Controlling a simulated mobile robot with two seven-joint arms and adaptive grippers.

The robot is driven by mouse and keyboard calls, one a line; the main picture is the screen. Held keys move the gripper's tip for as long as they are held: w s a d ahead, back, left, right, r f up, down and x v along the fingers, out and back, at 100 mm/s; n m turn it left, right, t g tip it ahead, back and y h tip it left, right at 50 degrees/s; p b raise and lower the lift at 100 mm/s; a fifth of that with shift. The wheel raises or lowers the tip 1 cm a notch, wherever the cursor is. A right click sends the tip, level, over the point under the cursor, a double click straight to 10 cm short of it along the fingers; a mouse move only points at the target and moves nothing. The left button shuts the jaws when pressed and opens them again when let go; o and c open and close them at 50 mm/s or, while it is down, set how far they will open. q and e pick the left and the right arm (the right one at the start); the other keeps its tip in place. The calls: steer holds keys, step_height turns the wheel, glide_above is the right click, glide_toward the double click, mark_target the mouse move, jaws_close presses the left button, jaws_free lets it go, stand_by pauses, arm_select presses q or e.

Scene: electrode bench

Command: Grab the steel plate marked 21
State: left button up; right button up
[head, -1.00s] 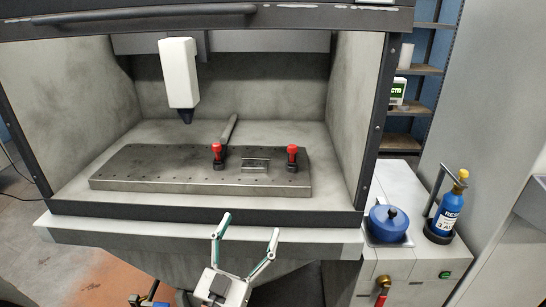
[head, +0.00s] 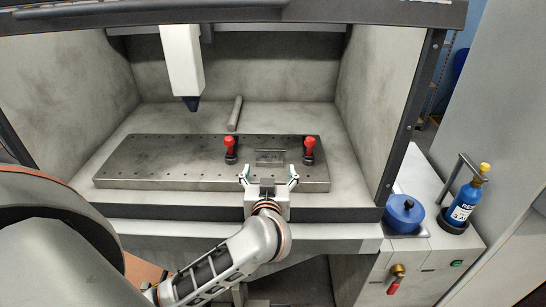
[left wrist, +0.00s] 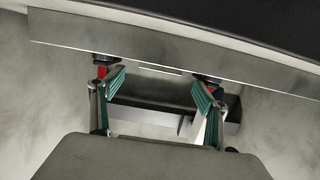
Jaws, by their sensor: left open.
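A small grey metal piece (head: 270,157) sits on the perforated base plate (head: 150,160) between two red-topped clamps in the head view. It may be the steel plate, but no number 21 can be read. My left gripper (head: 269,174) is open at the front edge of the base plate, just in front of the small piece, with its fingers spread either side of it. In the left wrist view the green-lined fingers (left wrist: 157,86) are apart, with a dark bar between them that I cannot identify. My right gripper is not in view.
The red-topped clamps (head: 230,149) (head: 309,150) stand on the base plate. A white tool head (head: 182,60) hangs above, and a grey rod (head: 235,113) lies behind. A blue pot (head: 404,214) and blue bottle (head: 466,198) stand outside at right. The left of the base plate is clear.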

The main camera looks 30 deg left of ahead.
mark_target(269, 159)
arm_select(q)
steer(key=x, duration=0.6)
steer(key=shift+w+a+r, duration=0.1)
steer(key=shift+w+a, duration=0.15)
steer(key=shift+r, duration=0.1)
steer(key=c, duration=1.7)
step_height(269, 159, up, 20)
